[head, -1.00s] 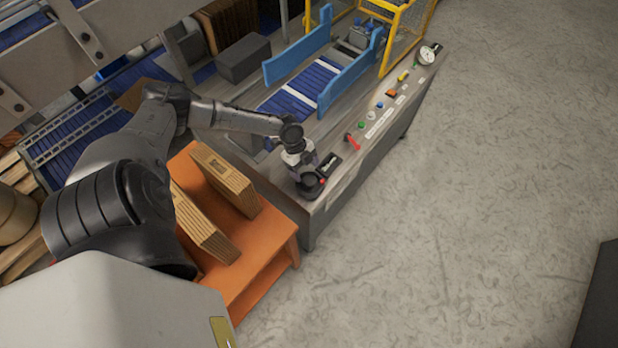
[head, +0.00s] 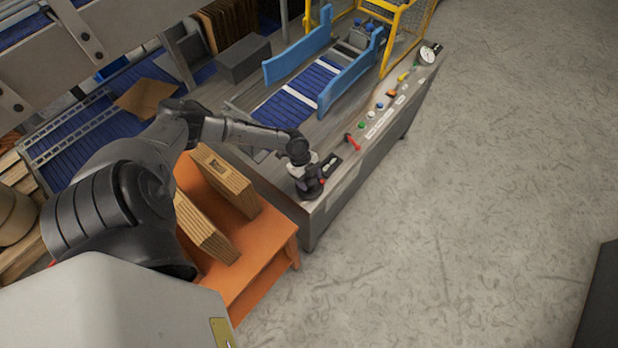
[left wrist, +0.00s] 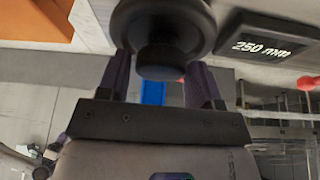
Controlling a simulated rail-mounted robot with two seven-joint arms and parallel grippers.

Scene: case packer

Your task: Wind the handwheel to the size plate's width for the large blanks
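The black handwheel (head: 310,187) stands at the near end of the machine's side panel. In the left wrist view the handwheel (left wrist: 163,22) fills the top middle, with its round black knob (left wrist: 166,62) toward me. My left gripper (head: 304,172) is at the handwheel; in the wrist view its two fingers (left wrist: 160,80) stand on either side of the knob. Whether they press on it is unclear. A black display (left wrist: 268,42) beside the wheel reads 250 mm; it also shows in the head view (head: 333,163). I cannot make out a size plate. My right gripper is out of view.
A red lever (head: 352,142), several buttons and a round gauge (head: 427,56) line the panel. Blue guides (head: 350,77) flank the roller conveyor (head: 300,92). An orange table (head: 262,238) with stacked cardboard blanks (head: 226,180) stands close left.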

